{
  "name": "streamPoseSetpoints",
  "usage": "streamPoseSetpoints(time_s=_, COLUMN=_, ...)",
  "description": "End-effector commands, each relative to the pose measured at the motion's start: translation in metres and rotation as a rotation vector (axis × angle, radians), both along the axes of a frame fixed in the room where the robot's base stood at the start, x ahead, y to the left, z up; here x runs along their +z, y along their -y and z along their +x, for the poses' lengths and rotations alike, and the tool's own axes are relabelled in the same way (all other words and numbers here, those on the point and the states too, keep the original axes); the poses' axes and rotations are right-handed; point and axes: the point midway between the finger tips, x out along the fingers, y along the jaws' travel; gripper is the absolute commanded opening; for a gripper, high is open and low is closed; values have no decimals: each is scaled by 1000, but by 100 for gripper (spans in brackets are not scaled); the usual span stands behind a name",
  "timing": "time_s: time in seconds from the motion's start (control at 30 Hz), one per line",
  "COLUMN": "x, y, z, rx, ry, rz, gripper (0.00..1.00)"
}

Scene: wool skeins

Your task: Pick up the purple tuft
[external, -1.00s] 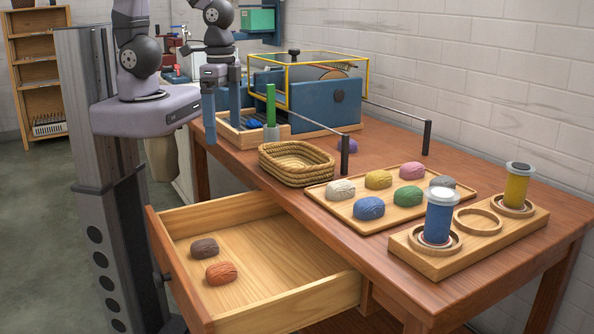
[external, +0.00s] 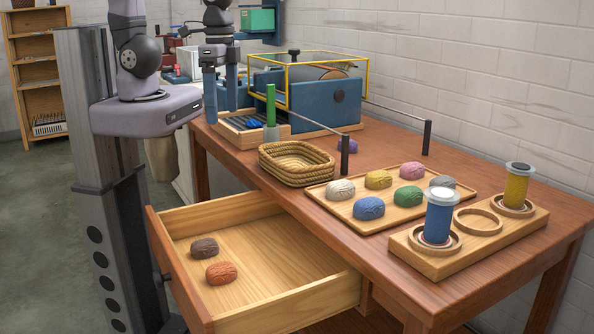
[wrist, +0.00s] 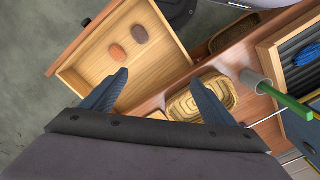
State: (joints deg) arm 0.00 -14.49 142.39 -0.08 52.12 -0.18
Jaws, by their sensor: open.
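My gripper (external: 221,98) is at the back left, above and left of the wooden tray with the blue tuft, well away from the purple tuft. In the wrist view my gripper (wrist: 158,78) has its two fingers wide apart with nothing between them.
A woven basket (external: 291,165) stands mid-table, right of the open drawer (external: 280,270) holding brown and orange skeins. A tray (external: 411,219) bears several skeins. A spool rack (external: 440,269) stands at the front right. A green rod (external: 271,105), a blue box (external: 322,108) and thin rods are obstacles.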

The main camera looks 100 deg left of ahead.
Motion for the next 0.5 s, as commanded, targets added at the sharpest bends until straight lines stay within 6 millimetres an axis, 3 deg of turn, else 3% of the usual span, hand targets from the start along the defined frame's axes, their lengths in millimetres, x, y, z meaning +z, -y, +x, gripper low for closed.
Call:
streamPoseSetpoints(time_s=0.03, x=10, y=0, z=1, rx=0, ry=7, rz=0, gripper=80)
streamPoseSetpoints(time_s=0.27, x=-3, y=3, z=49, rx=62, ry=138, rz=-62, gripper=80)
streamPoseSetpoints(time_s=0.5, x=-10, y=-14, z=124, rx=186, ry=358, rz=-102, gripper=80)
